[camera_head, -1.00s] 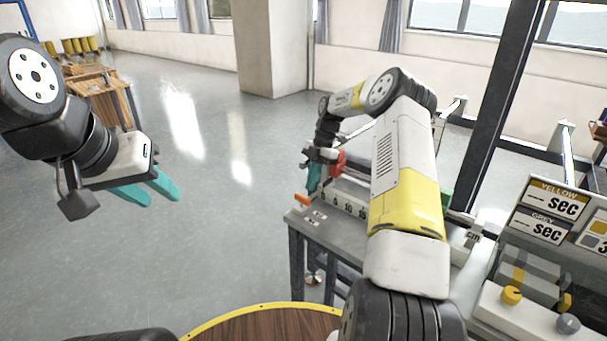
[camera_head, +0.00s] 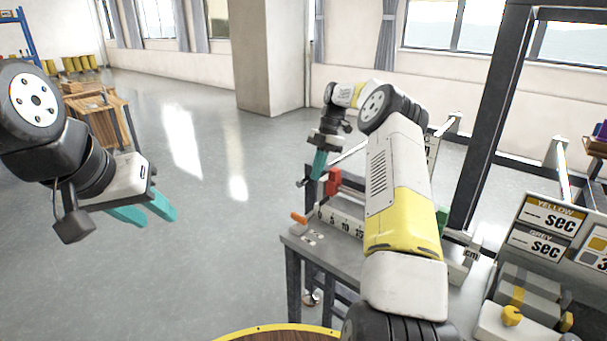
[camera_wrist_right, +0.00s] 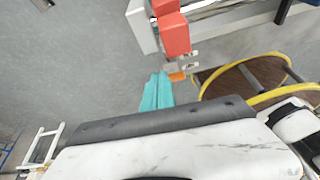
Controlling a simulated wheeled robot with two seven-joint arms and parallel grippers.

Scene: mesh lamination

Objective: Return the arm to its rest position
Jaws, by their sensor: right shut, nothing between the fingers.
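My right arm reaches forward over the grey worktable (camera_head: 312,247) in the head view. Its gripper (camera_head: 318,168) has teal fingers pointing down, above the table's far left part, left of a red block (camera_head: 333,181). In the right wrist view the teal fingers (camera_wrist_right: 157,92) lie together, shut, with nothing between them. The red block (camera_wrist_right: 174,33) is beside them there, apart from the fingers. My left gripper (camera_head: 148,212) hangs at the left over bare floor, its two teal fingers apart and empty.
An orange-handled part (camera_head: 299,218) and a numbered scale (camera_head: 340,217) are on the worktable. Signs reading "sec" (camera_head: 540,230) and a yellow knob (camera_head: 511,315) stand at the right. A dark post (camera_head: 490,120) rises behind. A round wooden top (camera_head: 275,335) is at the bottom.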

